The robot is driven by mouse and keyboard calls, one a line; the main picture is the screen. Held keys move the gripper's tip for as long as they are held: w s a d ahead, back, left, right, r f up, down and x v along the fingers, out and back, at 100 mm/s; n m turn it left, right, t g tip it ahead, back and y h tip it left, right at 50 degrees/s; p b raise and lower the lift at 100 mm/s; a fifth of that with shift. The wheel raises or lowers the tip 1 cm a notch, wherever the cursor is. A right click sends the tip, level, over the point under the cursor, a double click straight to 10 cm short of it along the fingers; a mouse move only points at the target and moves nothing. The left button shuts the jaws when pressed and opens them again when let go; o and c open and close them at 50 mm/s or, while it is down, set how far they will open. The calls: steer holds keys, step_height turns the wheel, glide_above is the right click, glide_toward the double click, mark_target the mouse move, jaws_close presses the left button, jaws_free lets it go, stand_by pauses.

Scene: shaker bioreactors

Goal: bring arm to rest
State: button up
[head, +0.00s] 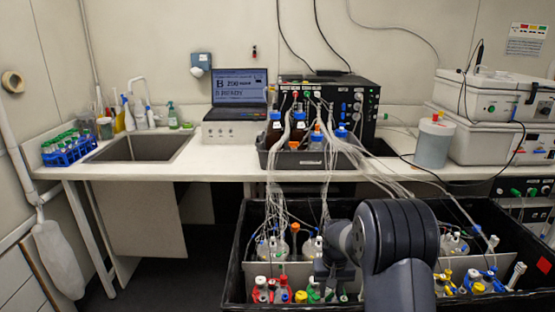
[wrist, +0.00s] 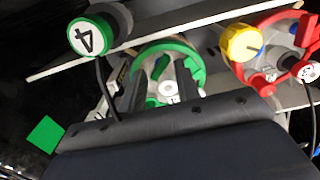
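My arm reaches down into the black shaker tray (head: 240,262) in the head view, and its links hide most of my gripper there. In the wrist view my gripper (wrist: 160,75) shows two dark fingers spread apart, with a gap between them. A vessel with a green ring (wrist: 185,52) and a pale port lies beyond and between the fingers. I see no finger closed on it, though contact is hard to judge. Green-topped parts (head: 314,291) show beside my arm in the head view.
A red-ringed vessel (wrist: 276,67) with a yellow knob (wrist: 241,42) is close on the right. Tubes (head: 330,175) run from the bench (head: 220,168) into the tray. Several vessels and divider walls surround my arm.

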steer(key=shift+r, duration=1.15)
